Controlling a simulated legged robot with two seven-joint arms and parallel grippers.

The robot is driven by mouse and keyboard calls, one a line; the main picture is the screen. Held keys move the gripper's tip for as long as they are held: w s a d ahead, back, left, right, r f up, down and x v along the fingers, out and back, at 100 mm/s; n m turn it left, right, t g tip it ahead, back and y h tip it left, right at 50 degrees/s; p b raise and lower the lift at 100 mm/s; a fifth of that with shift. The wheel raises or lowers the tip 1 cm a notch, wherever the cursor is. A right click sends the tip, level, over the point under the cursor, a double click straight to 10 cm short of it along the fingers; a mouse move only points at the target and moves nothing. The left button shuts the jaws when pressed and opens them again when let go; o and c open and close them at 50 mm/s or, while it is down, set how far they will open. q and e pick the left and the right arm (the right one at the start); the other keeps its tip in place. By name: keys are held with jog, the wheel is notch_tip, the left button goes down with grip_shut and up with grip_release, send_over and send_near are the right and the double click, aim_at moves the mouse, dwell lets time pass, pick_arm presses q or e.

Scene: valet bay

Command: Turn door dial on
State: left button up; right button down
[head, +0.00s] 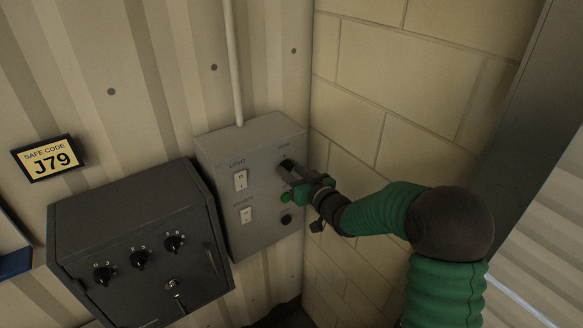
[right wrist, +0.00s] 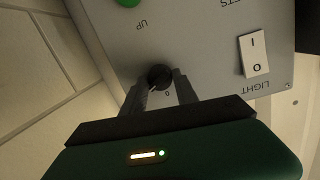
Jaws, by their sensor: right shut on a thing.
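The door dial (right wrist: 159,76) is a round black knob with a pale pointer line on the grey control panel (head: 225,150). In the head view the dial (head: 286,164) is at the panel's upper right, partly covered by my right gripper (head: 290,173). In the right wrist view my right gripper (right wrist: 160,92) has one finger on each side of the dial and is shut on it. My left gripper is not in view.
The panel also has a light switch (head: 240,180), a lower switch (head: 246,215), a green button (head: 286,197) and a black button (head: 286,219). A dark safe (head: 140,250) stands out at lower left. A block wall (head: 400,90) is close on the right.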

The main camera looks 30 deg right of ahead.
jog(key=m+p, duration=0.3)
jog(key=m, duration=0.1)
jog(key=shift+d+y, duration=0.15)
jog(key=shift+y, duration=0.25)
jog(key=shift+m+p, duration=0.3)
jog(key=shift+m, duration=0.1)
jog(key=c, duration=1.2)
grip_release()
jog(key=shift+c, duration=0.2)
jog(key=shift+o, duration=1.4)
jog(key=shift+d, duration=0.1)
jog(key=s+d+r+b, duration=0.2)
jog(key=s+b, duration=0.2)
jog(key=s, duration=1.2)
jog(key=shift+s+d, duration=0.15)
jog(key=shift+s, duration=0.05)
